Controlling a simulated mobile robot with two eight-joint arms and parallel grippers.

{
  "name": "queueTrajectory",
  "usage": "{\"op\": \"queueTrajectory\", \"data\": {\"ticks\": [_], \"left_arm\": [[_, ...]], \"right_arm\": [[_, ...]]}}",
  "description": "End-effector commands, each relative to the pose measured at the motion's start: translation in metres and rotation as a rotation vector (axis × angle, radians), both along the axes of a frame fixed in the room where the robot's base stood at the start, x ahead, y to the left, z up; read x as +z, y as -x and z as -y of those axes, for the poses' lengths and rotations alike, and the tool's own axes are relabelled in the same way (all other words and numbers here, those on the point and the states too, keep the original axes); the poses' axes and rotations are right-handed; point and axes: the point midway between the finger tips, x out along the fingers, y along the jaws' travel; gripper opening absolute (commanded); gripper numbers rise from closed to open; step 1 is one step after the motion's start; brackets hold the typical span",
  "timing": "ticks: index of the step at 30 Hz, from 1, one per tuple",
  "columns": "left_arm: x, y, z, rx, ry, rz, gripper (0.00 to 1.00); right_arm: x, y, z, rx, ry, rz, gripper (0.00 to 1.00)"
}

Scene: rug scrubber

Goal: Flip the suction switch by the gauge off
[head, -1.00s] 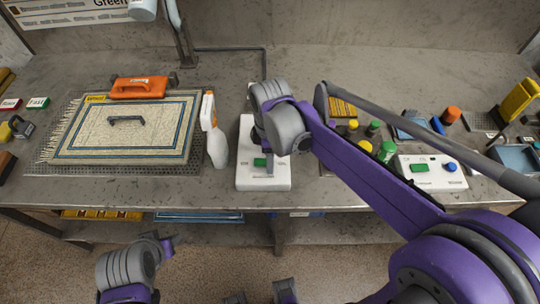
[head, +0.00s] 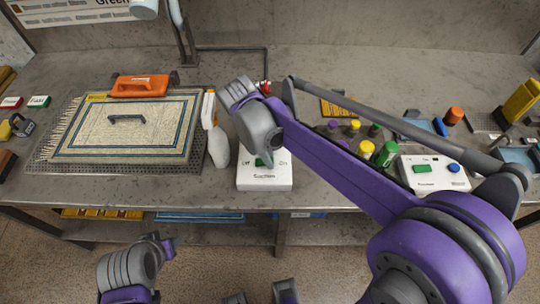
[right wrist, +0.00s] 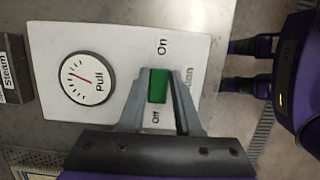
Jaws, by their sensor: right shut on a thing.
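The suction box (head: 265,183) is a white panel labelled Suction near the bench's front edge, with Off on the left and On on the right in the head view. Its green switch (head: 263,160) shows just below my right gripper (head: 268,158). In the right wrist view the green switch (right wrist: 158,86) sits between the two grey fingers of my right gripper (right wrist: 160,88), which is shut on it. The round gauge (right wrist: 87,78) with a red needle is beside it. My arm hides the gauge in the head view.
A spray bottle (head: 215,135) stands left of the box. A rug (head: 75,135) with an orange-handled tool (head: 140,86) lies further left. Several capped bottles (head: 386,153) and another white switch box (head: 432,175) are to the right.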

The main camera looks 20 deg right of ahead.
Motion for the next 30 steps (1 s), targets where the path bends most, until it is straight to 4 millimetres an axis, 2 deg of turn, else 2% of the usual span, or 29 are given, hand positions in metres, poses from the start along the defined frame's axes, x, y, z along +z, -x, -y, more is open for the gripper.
{"op": "queueTrajectory", "data": {"ticks": [7,8,12,23,26,30], "left_arm": [[0.0,0.0,0.0,0.0,0.0,0.0,0.5],[0.0,0.0,0.0,0.0,0.0,0.0,0.5],[0.0,0.0,0.0,0.0,0.0,0.0,0.5],[0.001,0.0,0.0,0.0,0.0,0.0,0.5],[0.002,-0.001,0.0,0.0,0.0,0.001,0.5],[0.004,-0.001,0.0,0.0,0.0,0.002,0.5]], "right_arm": [[0.0,0.0,0.0,0.0,0.002,-0.001,0.0],[0.0,0.0,0.0,0.0,0.001,-0.001,0.36],[0.0,0.0,0.0,0.0,0.001,-0.001,0.61],[0.004,0.0,-0.001,0.0,0.0,0.0,0.62],[0.015,-0.001,-0.004,0.0,0.0,0.0,0.62],[0.042,-0.003,-0.011,0.002,0.0,0.0,0.62]]}}
